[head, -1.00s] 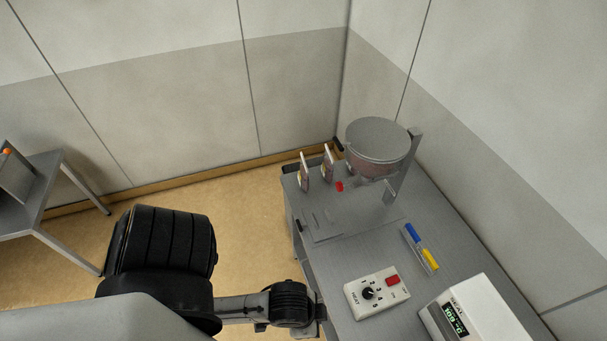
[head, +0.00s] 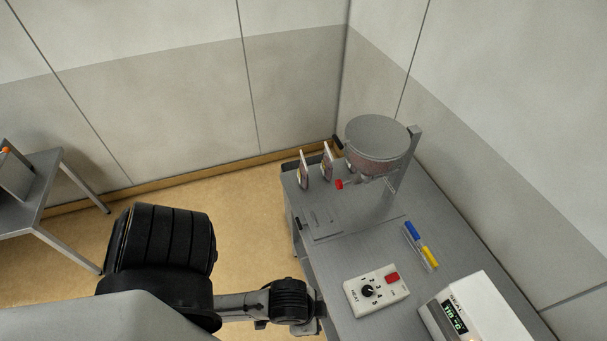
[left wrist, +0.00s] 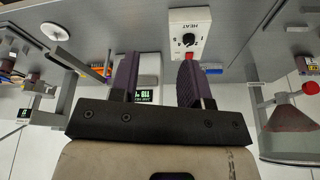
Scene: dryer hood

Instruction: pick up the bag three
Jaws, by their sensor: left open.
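I cannot read a number on either, so I cannot tell which is bag three. In the left wrist view my left gripper (left wrist: 158,80) is open, with two dark purple fingers and nothing between them. In the head view my left arm reaches to the bench's near left edge, well short of the packets, and its fingers are not clearly visible. My right gripper is not in view.
A heat control box (head: 376,291), a lit display unit (head: 478,312) and blue and yellow markers (head: 420,246) lie nearer. A side table (head: 35,185) stands left.

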